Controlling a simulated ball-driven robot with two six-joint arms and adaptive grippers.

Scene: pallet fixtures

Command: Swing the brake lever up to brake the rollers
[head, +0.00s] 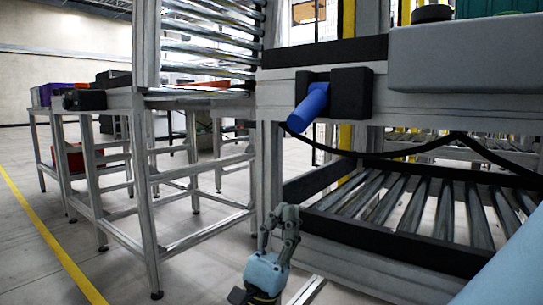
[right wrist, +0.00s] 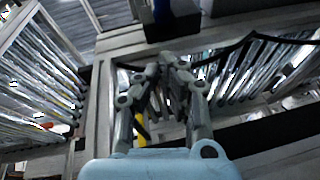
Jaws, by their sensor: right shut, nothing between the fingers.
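The brake lever is a blue cylinder (head: 308,107) on a black bracket (head: 350,93) on the grey frame of the roller station, in the upper middle of the head view. Its free end tilts down and to the left. In the right wrist view, a bit of the blue lever (right wrist: 161,9) shows at the top edge. My right gripper (head: 283,211) is shut and empty, fingers pointing up, below the lever and clearly apart from it. It also shows in the right wrist view (right wrist: 168,65). My left gripper is not in view.
A lower bed of rollers (head: 420,205) with a black rail (head: 390,245) lies right of my right gripper. A black cable (head: 400,153) sags above it. A grey table frame (head: 150,200) stands to the left. Open floor lies between the table and station.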

